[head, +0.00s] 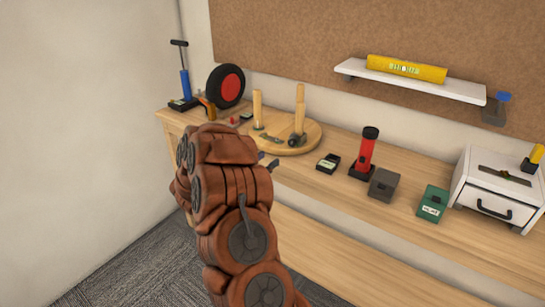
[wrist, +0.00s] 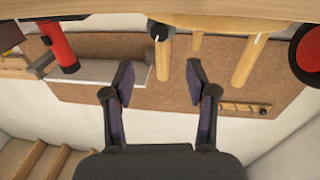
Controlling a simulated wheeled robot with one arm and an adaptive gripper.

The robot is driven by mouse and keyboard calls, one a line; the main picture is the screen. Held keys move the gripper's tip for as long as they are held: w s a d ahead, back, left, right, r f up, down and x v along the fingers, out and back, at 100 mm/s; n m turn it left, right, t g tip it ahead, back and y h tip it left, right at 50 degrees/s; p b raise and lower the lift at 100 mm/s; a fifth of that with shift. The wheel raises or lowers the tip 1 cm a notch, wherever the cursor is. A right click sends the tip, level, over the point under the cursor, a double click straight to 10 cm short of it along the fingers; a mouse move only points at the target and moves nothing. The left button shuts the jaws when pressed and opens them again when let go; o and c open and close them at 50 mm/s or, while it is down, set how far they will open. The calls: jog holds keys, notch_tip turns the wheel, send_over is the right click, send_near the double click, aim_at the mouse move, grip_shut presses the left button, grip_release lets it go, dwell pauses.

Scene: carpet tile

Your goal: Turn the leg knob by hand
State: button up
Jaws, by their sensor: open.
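A round wooden stool seat (head: 307,133) lies on the bench with wooden legs (head: 299,105) standing up from it. A black knob (head: 294,141) sits at the foot of one leg. In the wrist view, which looks upside down, the knob (wrist: 158,31) shows above and between my fingers, with its leg (wrist: 163,58) behind it. My gripper (wrist: 158,80) is open and empty, its two fingers apart. In the head view my gripper (head: 268,161) is at the front of the seat, mostly hidden by my brown arm. The knob looks apart from both fingers.
Right of the seat stand a black meter (head: 328,163), a red flashlight (head: 366,152), a grey box (head: 384,183), a green box (head: 432,204) and a white drawer unit (head: 498,190). A wheel (head: 225,86) and blue pump (head: 185,84) are at left. A shelf (head: 420,82) hangs above.

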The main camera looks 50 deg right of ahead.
jog(key=shift+a, duration=0.3)
jog(key=shift+f, duration=0.1)
jog(key=n+t+b, duration=0.3)
jog(key=t+b, duration=0.2)
jog(key=b, duration=0.8)
send_near(291, 143)
jog(key=d, duration=0.2)
jog(key=shift+y, duration=0.3)
jog(key=shift+w+d+r, duration=0.1)
jog(key=shift+w+d, duration=0.15)
jog(key=shift+d, duration=0.95)
jog(key=shift+w+d+r, duration=0.1)
jog(key=shift+w+d, duration=0.2)
jog(key=shift+d, duration=0.95)
jog(key=shift+w+d, duration=0.25)
jog(key=shift+d, duration=0.95)
grip_shut()
